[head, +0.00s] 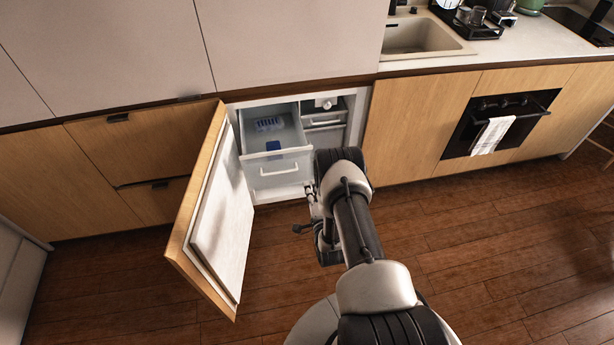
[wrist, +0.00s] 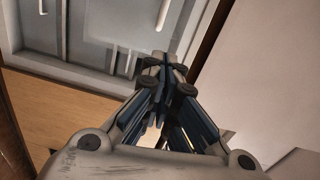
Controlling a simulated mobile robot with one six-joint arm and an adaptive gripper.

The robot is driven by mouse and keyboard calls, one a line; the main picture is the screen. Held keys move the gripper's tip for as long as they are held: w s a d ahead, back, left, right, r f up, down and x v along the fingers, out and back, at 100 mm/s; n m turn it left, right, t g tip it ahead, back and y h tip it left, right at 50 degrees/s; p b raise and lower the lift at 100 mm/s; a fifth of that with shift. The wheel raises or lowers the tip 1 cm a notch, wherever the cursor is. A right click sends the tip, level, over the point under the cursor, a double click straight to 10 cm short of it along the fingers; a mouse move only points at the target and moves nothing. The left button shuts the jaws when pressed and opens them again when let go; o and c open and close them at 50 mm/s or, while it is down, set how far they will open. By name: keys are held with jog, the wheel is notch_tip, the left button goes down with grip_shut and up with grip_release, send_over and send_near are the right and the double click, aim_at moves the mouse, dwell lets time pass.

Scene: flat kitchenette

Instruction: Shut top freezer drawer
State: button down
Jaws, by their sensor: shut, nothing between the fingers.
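The top freezer drawer (head: 277,181) is a translucent bin that stands pulled out of the white freezer compartment in the head view. It has a pale handle (head: 280,171) on its front. Blue items (head: 268,124) lie inside it. My gripper (head: 309,190) is shut and empty, low beside the right edge of the drawer front; I cannot tell whether it touches it. In the wrist view my gripper (wrist: 165,66) points at grey-white panels with handles (wrist: 163,14); which panel belongs to the drawer is unclear. My arm hides part of the compartment's lower right.
The freezer's wood-fronted door (head: 213,210) is swung open to the left. A smaller compartment (head: 325,117) is right of the drawer. Wood cabinets flank the freezer, with an oven (head: 500,118) and towel to the right. The wood floor in front is clear.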

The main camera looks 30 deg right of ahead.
aim_at(305, 162)
jog(key=shift+m+t, duration=0.3)
jog(key=shift+m, duration=0.2)
jog(key=b+x, duration=0.1)
jog(key=x, duration=0.2)
jog(key=f+b+x, duration=0.1)
jog(key=b+x, duration=0.1)
jog(key=x, duration=0.1)
jog(key=f+b+x, duration=0.1)
jog(key=b+x, duration=0.1)
jog(key=x, duration=0.1)
jog(key=shift+w+d+f, duration=0.15)
jog(key=shift+w+d, duration=0.05)
jog(key=shift+d, duration=0.15)
jog(key=shift+w+d, duration=0.1)
jog(key=shift+w, duration=0.3)
jog(key=shift+r, duration=0.2)
